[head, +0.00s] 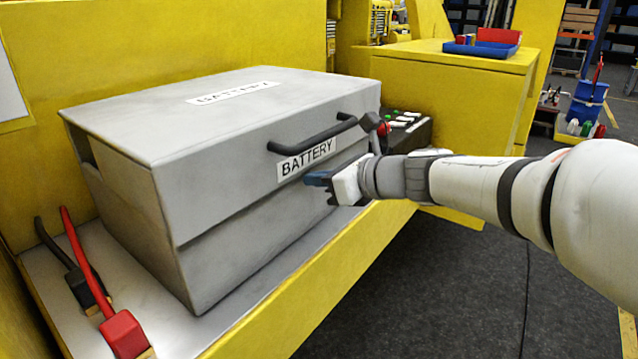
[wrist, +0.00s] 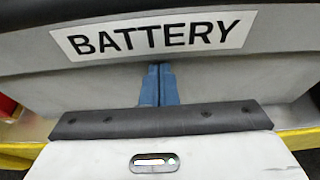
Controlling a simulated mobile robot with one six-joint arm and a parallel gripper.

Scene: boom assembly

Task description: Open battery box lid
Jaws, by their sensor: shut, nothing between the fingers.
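The grey battery box (head: 240,235) stands on a ledge of the yellow machine in the head view. Its lid (head: 215,110) is down on the box, with a BATTERY label on top and another on the front. A black bar handle (head: 310,137) is on the lid's front. My gripper (head: 318,180) is shut and empty, just below the front label and the handle. In the wrist view the blue fingers (wrist: 159,85) are together, pointing at the box front under the label (wrist: 155,35). I cannot tell whether the fingertips touch the box.
A red connector (head: 124,333) and a black cable lie left of the box on the ledge. A control panel (head: 405,130) with coloured buttons is right of the box. A yellow cabinet (head: 470,90) carries blue and red trays. Dark floor is clear in front.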

